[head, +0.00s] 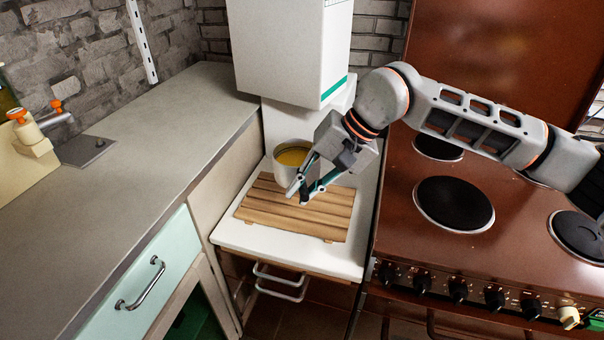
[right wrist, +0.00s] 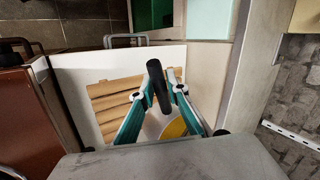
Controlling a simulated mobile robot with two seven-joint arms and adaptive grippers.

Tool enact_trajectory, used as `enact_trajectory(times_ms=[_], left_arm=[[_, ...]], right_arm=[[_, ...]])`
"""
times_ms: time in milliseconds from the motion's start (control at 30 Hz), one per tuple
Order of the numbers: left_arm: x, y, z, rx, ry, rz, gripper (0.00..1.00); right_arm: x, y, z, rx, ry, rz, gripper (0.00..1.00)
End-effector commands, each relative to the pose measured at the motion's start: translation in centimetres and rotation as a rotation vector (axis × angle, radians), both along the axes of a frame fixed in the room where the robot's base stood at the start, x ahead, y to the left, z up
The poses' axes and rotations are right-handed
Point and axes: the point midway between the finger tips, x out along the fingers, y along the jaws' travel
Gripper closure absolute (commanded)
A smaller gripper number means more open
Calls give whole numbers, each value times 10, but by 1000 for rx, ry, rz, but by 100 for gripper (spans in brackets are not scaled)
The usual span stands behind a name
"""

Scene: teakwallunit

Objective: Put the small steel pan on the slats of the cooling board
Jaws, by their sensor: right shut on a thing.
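The small steel pan (head: 280,172), with yellow contents, is at the back edge of the slatted wooden cooling board (head: 270,209). The board lies on the white worktop. My right gripper (head: 303,193) is over the board, with its fingers shut on the pan's handle. In the right wrist view the dark handle (right wrist: 157,80) runs between the fingers, and part of the pan's yellow contents (right wrist: 174,128) shows below. The gripper hides part of the pan. I cannot tell whether the pan touches the board or hangs above it. My left gripper is not in view.
A white appliance (head: 290,50) stands behind the pan. A brown stove (head: 400,215) with black hotplates is to the right. A grey counter (head: 140,140) is to the left, mostly clear, with a beige machine (head: 30,155) at its far left.

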Motion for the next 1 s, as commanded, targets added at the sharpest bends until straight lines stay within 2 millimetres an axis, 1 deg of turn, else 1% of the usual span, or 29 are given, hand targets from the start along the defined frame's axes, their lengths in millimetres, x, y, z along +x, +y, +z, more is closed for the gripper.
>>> enact_trajectory(times_ms=[33, 300, 500, 767, 1000], left_arm=[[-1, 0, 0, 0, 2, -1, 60], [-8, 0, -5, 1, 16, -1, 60], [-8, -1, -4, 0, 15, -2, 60], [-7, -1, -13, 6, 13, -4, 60], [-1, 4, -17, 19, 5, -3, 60]], right_arm=[[1, 1, 3, 3, -8, 2, 100], [1, 1, 3, 3, -8, 2, 100], [-1, 0, 3, 4, -25, -8, 100], [-1, 1, -22, 5, -20, -7, 100], [-1, 1, -45, 4, -19, -7, 100]])
